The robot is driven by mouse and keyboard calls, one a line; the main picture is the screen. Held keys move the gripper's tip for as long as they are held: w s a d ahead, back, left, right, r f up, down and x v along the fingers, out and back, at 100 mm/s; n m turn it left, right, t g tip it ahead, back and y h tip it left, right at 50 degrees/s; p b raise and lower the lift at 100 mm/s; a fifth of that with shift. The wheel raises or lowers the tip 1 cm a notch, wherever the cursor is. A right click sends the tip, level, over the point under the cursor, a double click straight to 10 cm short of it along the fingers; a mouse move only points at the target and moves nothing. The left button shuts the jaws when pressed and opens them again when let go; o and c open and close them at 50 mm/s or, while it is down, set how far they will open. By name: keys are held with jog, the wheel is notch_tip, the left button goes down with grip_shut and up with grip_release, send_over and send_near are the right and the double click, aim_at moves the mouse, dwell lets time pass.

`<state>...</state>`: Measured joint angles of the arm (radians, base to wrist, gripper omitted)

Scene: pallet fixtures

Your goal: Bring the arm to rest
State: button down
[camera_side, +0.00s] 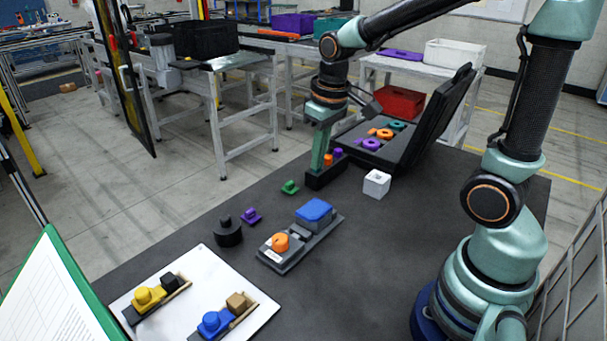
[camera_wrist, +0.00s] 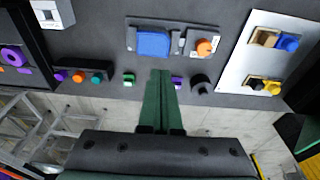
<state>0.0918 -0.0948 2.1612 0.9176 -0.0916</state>
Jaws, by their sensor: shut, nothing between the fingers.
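My gripper (camera_side: 317,170) hangs from my arm with its fingers pointing down. In the side view its tips overlap the small black holder (camera_side: 330,176) on the table; I cannot tell the gap in depth. In the wrist view my gripper (camera_wrist: 160,73) has its two green fingers together, with nothing between them. There its tips appear between a small green piece (camera_wrist: 129,79) and a small purple piece (camera_wrist: 178,83). The holder carries purple, orange and teal pegs, seen in the wrist view; in the side view the teal one is hidden or merges with my fingers.
A grey fixture (camera_side: 268,257) with blue and orange parts sits mid-table. A black round part (camera_side: 228,236) stands left of it. A white plate (camera_side: 205,262) bears yellow and blue assemblies. A white cube (camera_side: 377,183) and an open black case (camera_side: 410,150) are near the holder.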

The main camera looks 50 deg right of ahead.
jog(key=s+a+r+t, duration=0.3)
jog(key=s+r, duration=0.3)
jog(key=shift+s+t, duration=0.2)
jog(key=shift+t, duration=0.2)
jog(key=shift+a, duration=0.1)
dwell(0.5)
